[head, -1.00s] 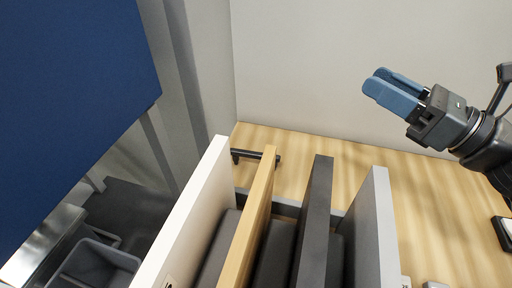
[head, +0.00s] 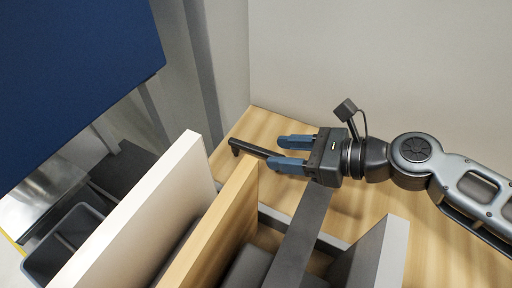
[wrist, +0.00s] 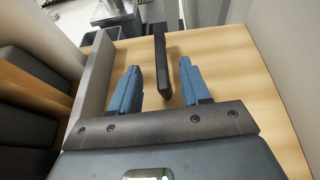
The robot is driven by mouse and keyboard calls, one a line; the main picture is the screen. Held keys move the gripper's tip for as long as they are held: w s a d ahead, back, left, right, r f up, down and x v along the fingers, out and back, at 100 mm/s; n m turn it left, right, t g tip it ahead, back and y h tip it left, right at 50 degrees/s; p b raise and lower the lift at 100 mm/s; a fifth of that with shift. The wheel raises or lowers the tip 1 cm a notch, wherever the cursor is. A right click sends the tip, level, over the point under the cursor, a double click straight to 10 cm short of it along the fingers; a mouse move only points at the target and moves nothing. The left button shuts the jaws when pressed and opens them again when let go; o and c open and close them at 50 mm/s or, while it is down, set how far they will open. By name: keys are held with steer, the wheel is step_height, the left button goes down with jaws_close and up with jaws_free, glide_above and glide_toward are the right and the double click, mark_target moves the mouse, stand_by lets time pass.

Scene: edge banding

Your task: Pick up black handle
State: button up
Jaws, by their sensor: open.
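The black handle (head: 250,149) lies on the wooden table top behind the upright panels, and its right end is near my gripper's fingers in the head view. My gripper (head: 290,153) has two blue fingers spread apart and points left along the handle. In the wrist view the black handle (wrist: 161,62) runs lengthwise between the fingers of my gripper (wrist: 162,88), with a gap on each side. The fingers do not appear to touch it.
Upright panels stand close in front: a white one (head: 150,205), a wooden one (head: 222,225), a dark one (head: 303,235) and a grey one (head: 385,258). A wall (head: 370,60) stands behind. A grey bin (head: 62,240) sits at the lower left.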

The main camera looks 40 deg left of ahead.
mark_target(270, 152)
steer(key=shift+x, duration=2.15)
steer(key=shift+w+f, duration=0.15)
jaws_close()
